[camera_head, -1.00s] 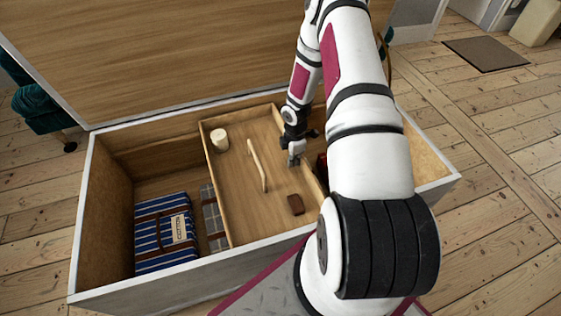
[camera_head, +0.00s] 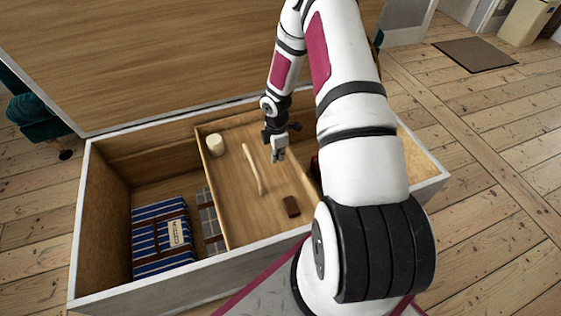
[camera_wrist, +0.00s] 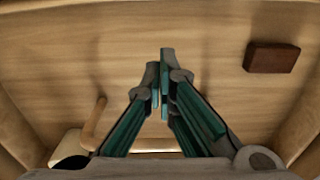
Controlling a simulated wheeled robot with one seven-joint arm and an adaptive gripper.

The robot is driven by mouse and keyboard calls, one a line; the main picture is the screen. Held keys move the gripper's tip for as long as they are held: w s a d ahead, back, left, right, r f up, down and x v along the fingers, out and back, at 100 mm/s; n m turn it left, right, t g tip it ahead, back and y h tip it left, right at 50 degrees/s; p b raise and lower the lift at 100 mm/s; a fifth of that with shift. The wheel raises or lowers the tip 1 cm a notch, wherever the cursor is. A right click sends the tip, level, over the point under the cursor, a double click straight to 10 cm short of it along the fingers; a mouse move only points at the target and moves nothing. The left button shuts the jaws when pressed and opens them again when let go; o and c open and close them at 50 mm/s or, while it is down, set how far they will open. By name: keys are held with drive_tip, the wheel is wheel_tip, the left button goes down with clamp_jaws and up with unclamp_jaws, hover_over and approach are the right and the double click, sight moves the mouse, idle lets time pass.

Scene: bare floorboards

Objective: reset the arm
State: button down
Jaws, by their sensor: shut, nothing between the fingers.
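My gripper (camera_head: 279,155) hangs from my white arm over the wooden tray (camera_head: 233,214) inside the open chest. In the wrist view my gripper (camera_wrist: 161,85) points down at the tray floor, its fingers together and nothing between them. In the head view it is to the right of a pale wooden stick (camera_head: 253,168) lying in the tray. Part of the stick also shows in the wrist view (camera_wrist: 95,122).
The tray also holds a cream cylinder (camera_head: 215,144) and a brown block (camera_head: 291,206). A blue striped bundle (camera_head: 161,238) lies left of the tray. The chest's walls (camera_head: 100,210) and raised lid (camera_head: 150,60) surround the arm's space. A brown mat (camera_head: 474,53) lies on open floor.

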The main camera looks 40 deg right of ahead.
drive_tip(key=shift+r+p, duration=0.45)
drive_tip(key=shift+r, duration=1.55)
drive_tip(key=shift+r, duration=0.1)
drive_tip(key=s+a+r+m+h, duration=0.1)
drive_tip(key=s+a+r+m, duration=0.1)
drive_tip(key=r, duration=0.8)
drive_tip(key=s+a+r+m+h, duration=0.1)
drive_tip(key=s+a+r+m, duration=0.15)
drive_tip(key=r, duration=0.75)
drive_tip(key=s+a+r+m+h, duration=0.1)
drive_tip(key=s+a+r+m, duration=0.1)
drive_tip(key=r, duration=0.8)
drive_tip(key=s+a+r+m+y, duration=0.2)
drive_tip(key=s+a+r+m, duration=0.35)
drive_tip(key=s, duration=0.75)
drive_tip(key=s+a+r+m+y, duration=0.1)
drive_tip(key=s+a+r+m, duration=0.1)
drive_tip(key=s+a+r, duration=0.8)
wheel_tip(320, 180, up, 21)
drive_tip(key=s+d+t+p, duration=0.1)
drive_tip(key=t+p, duration=0.3)
drive_tip(key=p, duration=1.9)
drive_tip(key=shift+s+d, duration=0.25)
drive_tip(key=shift+s, duration=0.15)
